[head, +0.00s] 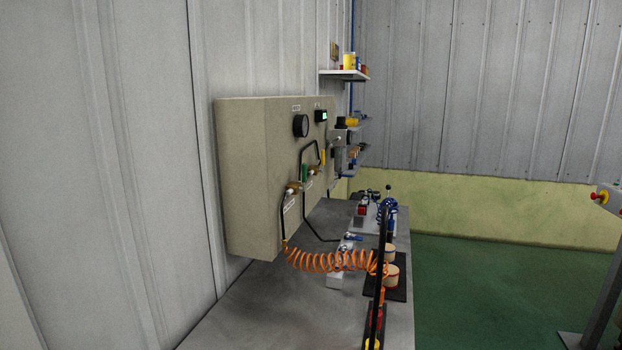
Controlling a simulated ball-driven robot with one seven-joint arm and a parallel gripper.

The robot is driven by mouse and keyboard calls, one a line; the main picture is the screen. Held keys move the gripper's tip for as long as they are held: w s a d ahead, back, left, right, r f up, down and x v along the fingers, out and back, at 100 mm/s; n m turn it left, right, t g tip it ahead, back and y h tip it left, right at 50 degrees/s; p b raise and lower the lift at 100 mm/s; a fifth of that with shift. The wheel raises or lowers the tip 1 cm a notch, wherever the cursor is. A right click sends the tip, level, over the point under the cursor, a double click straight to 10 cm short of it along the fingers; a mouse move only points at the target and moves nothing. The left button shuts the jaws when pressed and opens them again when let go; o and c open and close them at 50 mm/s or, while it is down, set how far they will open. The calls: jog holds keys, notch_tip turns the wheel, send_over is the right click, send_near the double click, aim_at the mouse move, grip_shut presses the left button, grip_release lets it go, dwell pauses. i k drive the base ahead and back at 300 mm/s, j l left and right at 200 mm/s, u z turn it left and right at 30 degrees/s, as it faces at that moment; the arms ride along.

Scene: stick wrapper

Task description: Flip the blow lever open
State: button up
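A beige panel box (248,180) hangs on the wall at the left, with its fitted face turned to the right and seen at a steep angle. Small valve-like fittings (293,188) with black hoses sit on that face. A small blue handle (352,237) shows on a pale block on the workbench (262,305) below. I cannot tell which of these is the blow lever, nor its position. My gripper is not in view.
A coiled orange hose (330,261) crosses the bench. A dark upright bar (382,270) stands before round tan pieces (390,276). A gauge (301,126) is on the panel. Shelves (344,74) hang behind. Green floor (480,290) is clear at right; a dark stand (606,295) is far right.

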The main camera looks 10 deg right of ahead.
aim_at(304, 173)
jog(key=i+l+z, duration=0.1)
jog(key=i+l, duration=1.05)
jog(key=i+l+z, duration=0.15)
jog(key=i+l, duration=0.95)
jog(key=i+j, duration=0.05)
